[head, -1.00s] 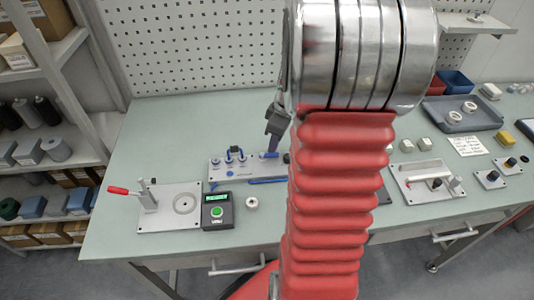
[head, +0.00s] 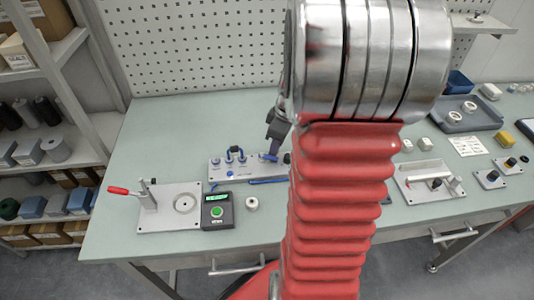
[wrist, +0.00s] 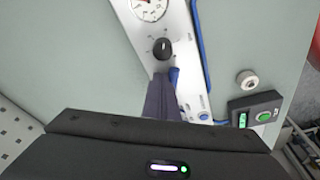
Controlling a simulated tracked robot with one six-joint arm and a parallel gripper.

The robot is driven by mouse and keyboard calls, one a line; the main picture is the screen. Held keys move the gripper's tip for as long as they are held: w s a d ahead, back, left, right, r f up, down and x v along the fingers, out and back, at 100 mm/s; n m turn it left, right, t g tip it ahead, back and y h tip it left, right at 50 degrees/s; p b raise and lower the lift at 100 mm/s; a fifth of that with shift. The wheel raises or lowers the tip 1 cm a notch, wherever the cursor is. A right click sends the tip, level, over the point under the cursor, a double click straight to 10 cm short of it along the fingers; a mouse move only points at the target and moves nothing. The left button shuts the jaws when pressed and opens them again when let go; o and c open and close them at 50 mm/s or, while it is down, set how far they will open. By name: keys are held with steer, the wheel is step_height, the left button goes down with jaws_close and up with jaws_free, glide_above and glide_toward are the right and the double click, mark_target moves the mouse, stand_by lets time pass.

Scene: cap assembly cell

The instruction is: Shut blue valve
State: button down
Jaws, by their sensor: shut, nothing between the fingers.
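A black knob (wrist: 162,48) and a round gauge (wrist: 152,8) lie past the fingertips on the panel.
A black box with a green display (head: 217,210) stands in front of the panel, with a small white ring (head: 252,204) beside it. A plate with a red-handled clamp (head: 168,208) is at left. A blue hose (wrist: 203,60) runs along the panel edge.

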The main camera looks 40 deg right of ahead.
steer(key=shift+s, duration=0.1)
stand_by(0.3)
steer(key=shift+s+a, duration=0.3)
steer(key=shift+s, duration=0.05)
steer(key=shift+s+a, duration=0.1)
steer(key=shift+a, duration=0.05)
steer(key=shift+s+a, duration=0.2)
steer(key=shift+a, duration=0.15)
stand_by(0.6)
steer(key=shift+s+a, duration=0.2)
steer(key=shift+a, duration=0.15)
steer(key=shift+s+a, duration=0.1)
steer(key=shift+a, duration=0.05)
steer(key=shift+s+a, duration=0.2)
steer(key=shift+r, duration=0.1)
stand_by(0.5)
